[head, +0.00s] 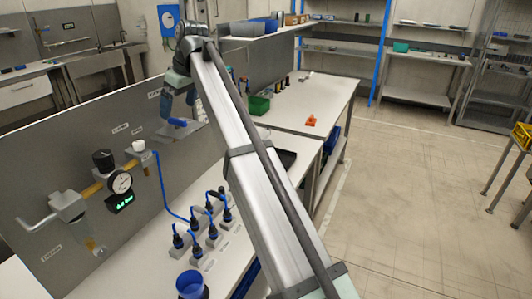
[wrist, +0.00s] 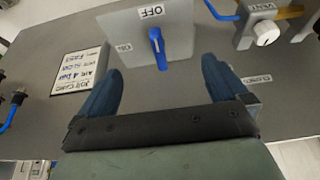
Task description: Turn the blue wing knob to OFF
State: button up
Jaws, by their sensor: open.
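The blue wing knob (wrist: 156,40) sits on a light grey plate (wrist: 181,45) in the wrist view. The OFF label (wrist: 150,11) is just above it and the ON label (wrist: 124,47) is to its left. The knob's long axis runs roughly up and down the picture, in line with OFF. My gripper (wrist: 162,82) is open, with its two blue fingers apart below the knob and nothing between them. In the head view my gripper (head: 181,127) is by the grey upright panel; I cannot make out the knob there.
In the wrist view a white knob (wrist: 266,33) is at the right and a job card (wrist: 82,75) at the left. The head view shows a gauge (head: 121,182) on the panel, several connectors (head: 212,232) and a blue cup (head: 191,284) on the bench.

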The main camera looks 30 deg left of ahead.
jog(key=v, duration=1)
jog(key=w+d+f+m, duration=0.1)
jog(key=w+d+f, duration=0.3)
jog(key=f, duration=0.5)
jog(key=w+d+f+m+h, duration=0.1)
jog(key=w+d+f+m, duration=0.1)
jog(key=w+d+f, duration=0.3)
jog(key=w+d+f+m, duration=0.2)
jog(key=w+d+f, duration=0.3)
jog(key=f, duration=0.9)
jog(key=shift+w+d+t+h, duration=0.2)
jog(key=shift+d+t+h, duration=0.1)
jog(key=shift+d, duration=0.85)
